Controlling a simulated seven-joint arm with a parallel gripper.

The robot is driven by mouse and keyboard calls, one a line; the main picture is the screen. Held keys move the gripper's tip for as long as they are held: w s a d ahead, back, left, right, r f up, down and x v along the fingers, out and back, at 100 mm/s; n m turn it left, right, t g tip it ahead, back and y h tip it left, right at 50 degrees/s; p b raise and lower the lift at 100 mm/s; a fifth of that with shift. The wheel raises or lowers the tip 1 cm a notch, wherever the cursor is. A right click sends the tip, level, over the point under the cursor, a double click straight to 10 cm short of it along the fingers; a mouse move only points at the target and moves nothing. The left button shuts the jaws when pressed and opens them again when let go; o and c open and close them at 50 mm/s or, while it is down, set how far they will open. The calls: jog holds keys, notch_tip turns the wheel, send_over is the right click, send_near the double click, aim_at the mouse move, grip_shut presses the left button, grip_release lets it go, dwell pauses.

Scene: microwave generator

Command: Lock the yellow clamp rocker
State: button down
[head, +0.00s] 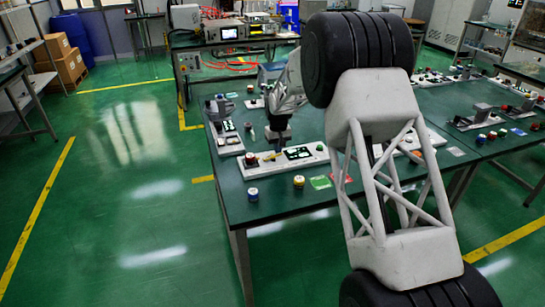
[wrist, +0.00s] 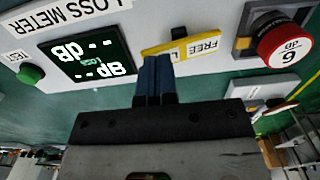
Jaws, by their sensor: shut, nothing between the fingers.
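The yellow clamp rocker (wrist: 195,46) lies on a pale panel in the wrist view, with a label reading FREE on it. A small dark block sits by its upper edge. My gripper (wrist: 155,60) is shut and empty, its two blue-grey fingers together. In the picture the fingertips reach the left part of the rocker's lower edge and hide a bit of it; I cannot tell if they touch. In the head view my gripper (head: 279,148) is over the white panel (head: 309,161) at the table's near left, and the rocker is a tiny yellow spot (head: 268,156).
In the wrist view a red 6 dB knob (wrist: 285,47) stands right of the rocker. A lit dB display (wrist: 88,57) and a green TEST button (wrist: 30,75) are to its left. Blue (head: 253,194) and yellow (head: 299,181) capped pieces stand on the table in front of the panel.

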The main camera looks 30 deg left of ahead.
jog(key=shift+f, duration=0.65)
dwell(0.6)
jog(key=shift+r, duration=3.5)
